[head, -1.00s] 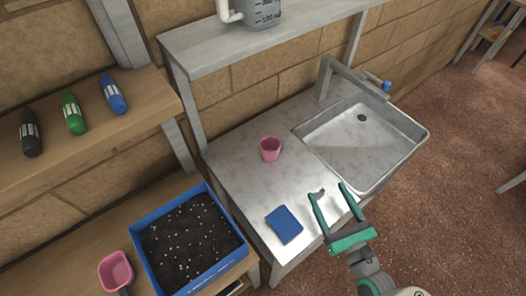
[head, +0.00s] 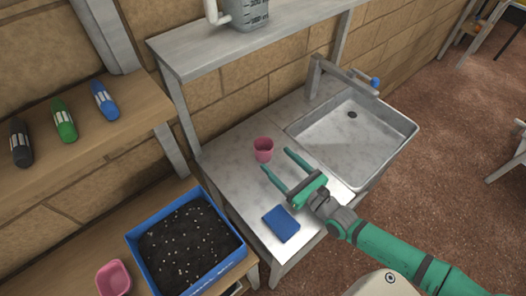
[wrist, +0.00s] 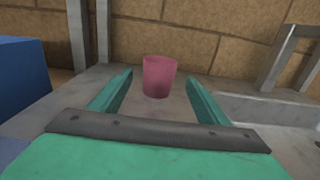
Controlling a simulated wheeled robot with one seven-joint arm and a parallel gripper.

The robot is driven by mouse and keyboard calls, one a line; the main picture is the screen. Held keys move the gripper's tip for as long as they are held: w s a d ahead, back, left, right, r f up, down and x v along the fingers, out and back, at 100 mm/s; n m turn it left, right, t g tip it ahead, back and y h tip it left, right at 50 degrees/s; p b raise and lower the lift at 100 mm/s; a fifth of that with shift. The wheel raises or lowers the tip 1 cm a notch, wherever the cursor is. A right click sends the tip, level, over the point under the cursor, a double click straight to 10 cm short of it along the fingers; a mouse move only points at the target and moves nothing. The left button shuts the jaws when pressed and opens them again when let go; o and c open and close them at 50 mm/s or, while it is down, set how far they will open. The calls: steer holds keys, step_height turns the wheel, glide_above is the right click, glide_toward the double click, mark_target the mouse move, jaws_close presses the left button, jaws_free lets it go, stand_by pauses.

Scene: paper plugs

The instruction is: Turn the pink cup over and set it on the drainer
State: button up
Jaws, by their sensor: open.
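The pink cup (head: 263,149) stands upright, mouth up, on the metal counter beside the sink. In the wrist view the cup (wrist: 159,76) is straight ahead, between the lines of the two fingers and a little beyond their tips. My gripper (head: 275,160) is open and empty, low over the counter, with its fingers pointing at the cup. The wrist view shows both green fingers (wrist: 159,82) spread wide. I cannot make out a separate drainer; a smooth bright panel (head: 318,168) lies on the counter left of the sink basin.
A blue sponge-like block (head: 281,223) lies on the counter's front part, near my gripper. The sink (head: 352,140) with its tap (head: 340,72) is at the right. A shelf (head: 250,42) stands above the back. A blue soil tray (head: 190,245) is at lower left.

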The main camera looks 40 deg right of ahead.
mark_target(270, 153)
steer(key=shift+w+a+r, duration=0.1)
steer(key=shift+w+a, duration=0.05)
steer(key=shift+w, duration=1.15)
steer(key=shift+w+a, duration=0.1)
steer(key=shift+w, duration=1.2)
steer(key=c, duration=1.2)
steer(key=shift+r, duration=0.1)
